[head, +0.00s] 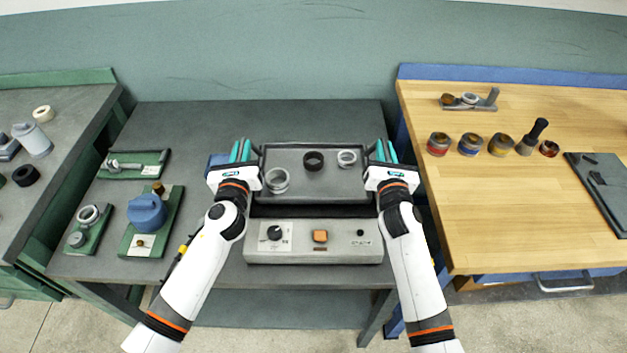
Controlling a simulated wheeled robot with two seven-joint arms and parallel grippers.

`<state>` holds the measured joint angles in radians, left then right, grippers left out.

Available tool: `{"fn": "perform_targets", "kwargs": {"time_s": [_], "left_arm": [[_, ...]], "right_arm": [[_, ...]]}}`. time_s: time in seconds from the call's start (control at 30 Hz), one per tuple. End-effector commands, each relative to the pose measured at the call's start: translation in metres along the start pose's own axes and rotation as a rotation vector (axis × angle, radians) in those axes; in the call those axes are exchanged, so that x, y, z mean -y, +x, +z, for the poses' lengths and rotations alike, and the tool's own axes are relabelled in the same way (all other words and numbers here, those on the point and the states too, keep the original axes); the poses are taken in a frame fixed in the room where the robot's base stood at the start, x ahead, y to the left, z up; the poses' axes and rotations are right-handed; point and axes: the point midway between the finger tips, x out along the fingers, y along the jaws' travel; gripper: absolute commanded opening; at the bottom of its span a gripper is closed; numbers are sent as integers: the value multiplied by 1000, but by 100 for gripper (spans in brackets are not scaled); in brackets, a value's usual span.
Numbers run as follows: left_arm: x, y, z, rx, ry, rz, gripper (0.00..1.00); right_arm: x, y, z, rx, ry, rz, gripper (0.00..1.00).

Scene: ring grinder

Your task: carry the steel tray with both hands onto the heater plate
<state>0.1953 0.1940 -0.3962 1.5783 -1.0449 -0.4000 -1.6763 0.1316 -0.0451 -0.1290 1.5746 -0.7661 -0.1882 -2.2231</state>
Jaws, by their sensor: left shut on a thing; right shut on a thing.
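The steel tray (313,188) is a dark grey rectangle near the middle of the head view, with a raised rim. Three rings lie in it: a light ring (277,181) at the left, a black ring (313,161) in the middle and a light ring (347,158) at the right. My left gripper (245,155) is shut on the tray's left side, and my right gripper (379,155) on its right side. The heater unit (313,243) shows its front panel just below the tray, with a knob and an orange button. Its plate is mostly hidden; I cannot tell whether the tray touches it.
Left of the heater stand a blue grinder-like device (147,212) on a green base and small green fixtures (135,164). The wooden table (480,210) at the right holds several jars and a dark plate (603,190). The grey table behind the tray is clear.

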Motion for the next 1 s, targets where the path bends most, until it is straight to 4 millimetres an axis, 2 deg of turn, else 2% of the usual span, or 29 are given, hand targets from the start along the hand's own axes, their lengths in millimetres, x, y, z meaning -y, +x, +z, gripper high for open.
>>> {"fn": "perform_targets", "kwargs": {"time_s": [0.03,0.1,0.13,0.23,0.27,0.53,0.67,1.0], "left_arm": [[6,1,4,-6,8,-10,0],[7,1,8,-5,8,-10,0],[7,1,7,-2,8,-11,19],[6,1,6,-1,6,-9,35],[6,1,6,-1,6,-8,37],[3,-1,7,0,2,-3,37],[3,-11,8,1,2,-3,37],[3,-80,8,3,3,-4,37]], "right_arm": [[-6,1,4,-5,-8,8,0],[-7,1,8,-4,-8,8,0],[-7,0,8,0,-8,9,19],[-6,0,7,1,-7,8,36],[-6,0,7,1,-6,7,38],[-3,0,7,0,-2,3,38],[-2,0,7,0,-1,2,38],[-2,0,7,0,-1,1,38]]}}
